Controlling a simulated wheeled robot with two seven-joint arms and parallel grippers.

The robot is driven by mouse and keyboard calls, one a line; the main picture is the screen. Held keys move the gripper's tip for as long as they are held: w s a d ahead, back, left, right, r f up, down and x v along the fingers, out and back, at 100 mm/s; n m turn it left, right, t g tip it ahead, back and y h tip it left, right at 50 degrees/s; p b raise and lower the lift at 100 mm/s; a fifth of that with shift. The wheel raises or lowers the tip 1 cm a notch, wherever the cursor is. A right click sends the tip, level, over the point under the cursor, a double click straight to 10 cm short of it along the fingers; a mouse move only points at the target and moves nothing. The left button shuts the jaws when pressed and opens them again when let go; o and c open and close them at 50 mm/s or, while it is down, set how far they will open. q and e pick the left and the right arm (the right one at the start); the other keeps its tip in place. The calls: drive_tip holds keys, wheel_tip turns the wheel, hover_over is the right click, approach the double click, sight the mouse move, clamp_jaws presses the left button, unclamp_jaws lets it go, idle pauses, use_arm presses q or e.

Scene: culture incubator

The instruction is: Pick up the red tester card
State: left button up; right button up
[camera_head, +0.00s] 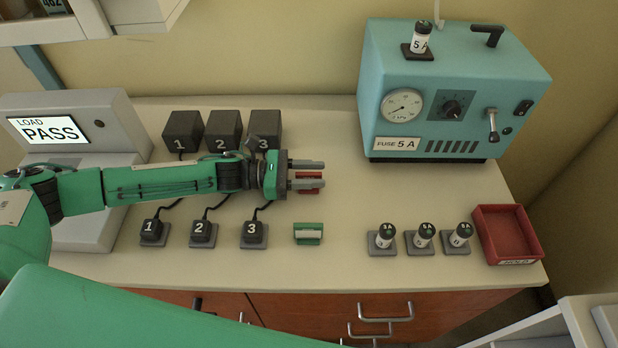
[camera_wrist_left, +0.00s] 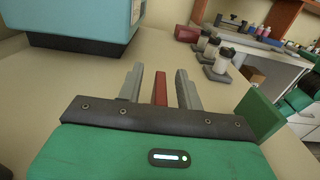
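The red tester card (camera_head: 309,175) is on the bench, partly hidden by my left gripper (camera_head: 320,174) in the head view. In the left wrist view the card (camera_wrist_left: 160,88) stands between the two grey fingers of that gripper (camera_wrist_left: 159,84). The fingers are open around it, with a gap showing on each side. My left arm reaches in from the left. My right gripper is not in view.
A green card (camera_head: 308,233) stands in front of the gripper. Numbered black blocks (camera_head: 223,130) and plugs (camera_head: 203,233) lie to the left.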

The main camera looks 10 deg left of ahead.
use_arm(q)
drive_tip(key=shift+d, duration=0.45)
clamp_jaws()
drive_tip(key=shift+r, duration=0.1)
